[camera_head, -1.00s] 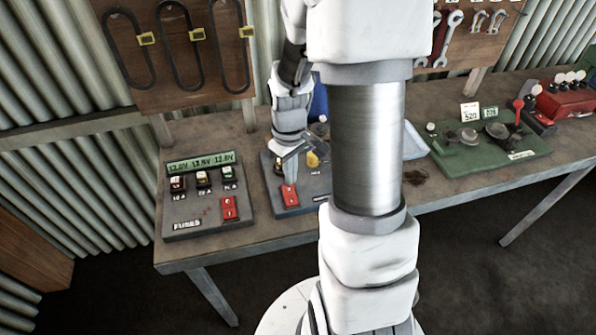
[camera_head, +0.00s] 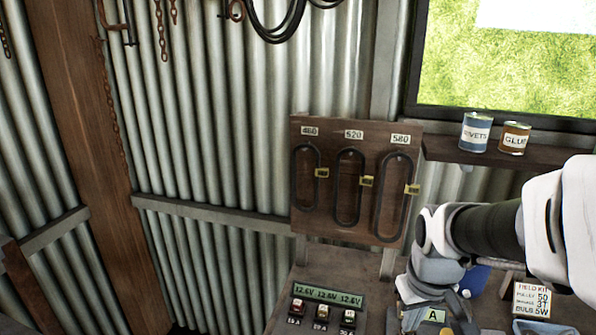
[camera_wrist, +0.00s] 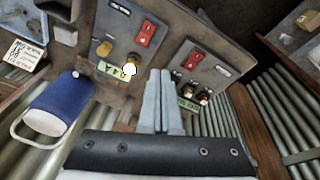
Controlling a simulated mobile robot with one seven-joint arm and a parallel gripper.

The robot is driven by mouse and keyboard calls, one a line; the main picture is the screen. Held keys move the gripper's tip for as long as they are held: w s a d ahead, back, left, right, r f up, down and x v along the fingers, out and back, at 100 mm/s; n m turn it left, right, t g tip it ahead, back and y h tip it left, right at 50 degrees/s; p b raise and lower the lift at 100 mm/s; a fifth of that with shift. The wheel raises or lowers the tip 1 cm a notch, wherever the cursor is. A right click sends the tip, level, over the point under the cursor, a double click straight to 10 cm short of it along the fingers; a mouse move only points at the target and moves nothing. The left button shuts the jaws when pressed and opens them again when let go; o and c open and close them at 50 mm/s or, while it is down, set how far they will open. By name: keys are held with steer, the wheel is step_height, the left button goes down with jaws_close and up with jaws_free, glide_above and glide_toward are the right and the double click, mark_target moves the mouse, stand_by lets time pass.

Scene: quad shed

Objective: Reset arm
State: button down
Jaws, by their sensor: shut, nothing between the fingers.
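My gripper's two fingers (camera_wrist: 163,95) show in the wrist view, pressed together and empty, over the bench panels. In the head view my arm reaches in from the right, and its fingertips are not clearly visible. The fuse panel (camera_head: 300,318), with a green display reading 12.6V three times, is at the bottom of the head view. In the wrist view it lies right of the fingers, with a red switch (camera_wrist: 193,60). A second panel (camera_wrist: 166,22) with a red switch (camera_wrist: 146,34), a yellow knob (camera_wrist: 104,48) and a round white light (camera_wrist: 129,69) lies beyond the fingers.
A wooden board (camera_head: 330,228) with several black belts hangs behind the bench. Two tins, rivets (camera_head: 474,133) and glue (camera_head: 514,138), stand on the window shelf. Corrugated wall (camera_head: 215,120) fills the left.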

steer(key=s+a+r+m+t, duration=0.1)
steer(key=s+a+r+t, duration=0.2)
steer(key=s+r, duration=0.6)
steer(key=shift+s+a+r+m+y, duration=0.2)
steer(key=shift+a+m+y, duration=0.1)
steer(key=shift+a, duration=0.95)
